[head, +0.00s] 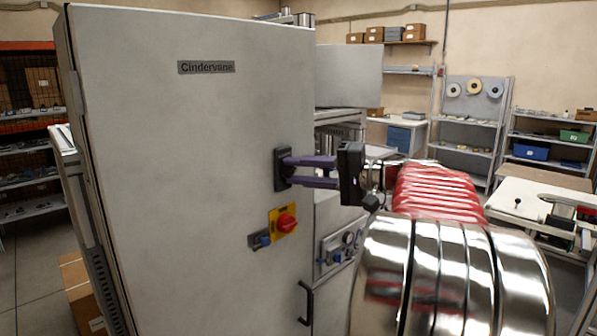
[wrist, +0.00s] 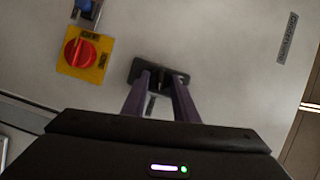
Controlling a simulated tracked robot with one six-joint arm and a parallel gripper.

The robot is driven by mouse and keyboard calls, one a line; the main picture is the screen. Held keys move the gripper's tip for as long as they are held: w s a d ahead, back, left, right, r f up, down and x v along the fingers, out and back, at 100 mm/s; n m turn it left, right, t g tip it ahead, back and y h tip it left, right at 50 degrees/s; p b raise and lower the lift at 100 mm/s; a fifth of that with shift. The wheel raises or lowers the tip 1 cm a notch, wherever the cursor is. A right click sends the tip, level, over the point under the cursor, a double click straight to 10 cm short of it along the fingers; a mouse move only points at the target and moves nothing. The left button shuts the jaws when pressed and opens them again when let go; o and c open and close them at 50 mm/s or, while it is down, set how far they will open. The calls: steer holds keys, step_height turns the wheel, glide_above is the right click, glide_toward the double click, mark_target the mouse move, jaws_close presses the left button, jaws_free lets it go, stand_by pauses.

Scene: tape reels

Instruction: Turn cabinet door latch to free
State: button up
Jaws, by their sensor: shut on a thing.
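The cabinet door (head: 190,130) is a large pale grey panel that fills the left half of the head view. Its latch (head: 279,168) is a small black plate near the door's right edge. The latch also shows at the upper middle of the wrist view (wrist: 138,70). My gripper (head: 289,171) reaches it from the right, with its two purple fingers one above the other. In the wrist view the fingers (wrist: 163,79) close on the latch's middle, one on each side. The fingertips hide part of it, and I cannot tell which way its grip is turned.
Below the latch is a red rotary switch (head: 287,221) on a yellow plate, with a small blue part (head: 262,241) beside it. A black handle (head: 306,303) is lower down. A nameplate (head: 206,67) reads "Cindervane".

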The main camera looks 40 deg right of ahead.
steer(key=shift+d+f+m+t, duration=0.1)
steer(key=shift+f+m+t, duration=0.05)
steer(key=shift+m, duration=0.4)
steer(key=shift+d+f+m+t, duration=0.1)
steer(key=shift+m+t, duration=0.05)
steer(key=shift+m, duration=0.4)
steer(key=o, duration=1.1)
steer(key=shift+a, duration=0.1)
steer(key=shift+c, duration=0.2)
steer(key=v, duration=1.3)
steer(key=shift+s+d, duration=0.25)
steer(key=shift+s, duration=0.05)
steer(key=shift+f, duration=0.15)
